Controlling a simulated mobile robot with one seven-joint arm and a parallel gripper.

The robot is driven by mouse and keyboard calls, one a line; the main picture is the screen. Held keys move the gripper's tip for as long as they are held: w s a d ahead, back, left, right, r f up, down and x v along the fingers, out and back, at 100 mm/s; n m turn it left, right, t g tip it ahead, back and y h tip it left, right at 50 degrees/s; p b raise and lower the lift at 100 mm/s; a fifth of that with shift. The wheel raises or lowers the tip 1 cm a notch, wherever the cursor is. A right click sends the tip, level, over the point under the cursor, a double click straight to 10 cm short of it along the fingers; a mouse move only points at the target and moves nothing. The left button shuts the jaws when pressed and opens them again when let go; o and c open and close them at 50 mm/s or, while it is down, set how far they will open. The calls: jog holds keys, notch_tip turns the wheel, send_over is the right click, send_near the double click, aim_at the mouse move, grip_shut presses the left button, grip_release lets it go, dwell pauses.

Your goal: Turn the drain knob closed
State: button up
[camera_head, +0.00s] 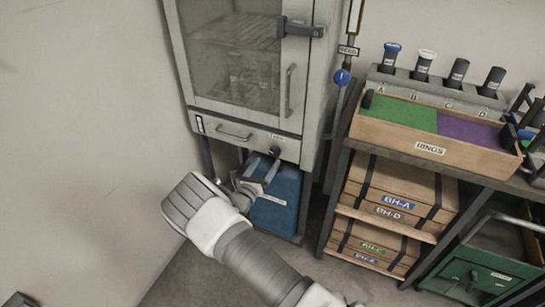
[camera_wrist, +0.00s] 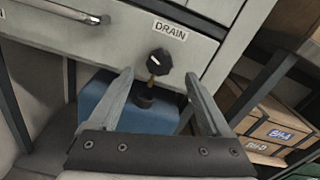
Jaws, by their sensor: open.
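The black drain knob (camera_wrist: 159,62) sits on the grey cabinet's lower front, just under a white label reading DRAIN (camera_wrist: 170,31). In the head view the knob (camera_head: 275,151) shows small, above a blue container. A brownish stem hangs below the knob toward a dark cap on the blue container. My gripper (camera_wrist: 158,82) is open, its two fingers apart to the left and right of the knob in the wrist view. I cannot tell how far in front of the knob the fingertips are. In the head view my gripper (camera_head: 262,172) is just below the knob.
The blue container (camera_head: 277,200) stands under the cabinet (camera_head: 245,125). A drawer handle (camera_head: 234,134) is left of the knob. A cabinet leg and a shelf with boxes (camera_head: 400,190) stand to the right. A plain wall is on the left.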

aim_at(274, 153)
jog(key=b+x, duration=0.1)
jog(key=x, duration=0.5)
grip_shut()
dwell(0.3)
jog(key=shift+m, duration=0.4)
jog(key=m, duration=0.5)
jog(key=shift+m+b, duration=0.3)
jog(key=shift+b, duration=0.1)
jog(key=m, duration=0.5)
jog(key=shift+d+m, duration=0.1)
jog(key=shift+m, duration=0.2)
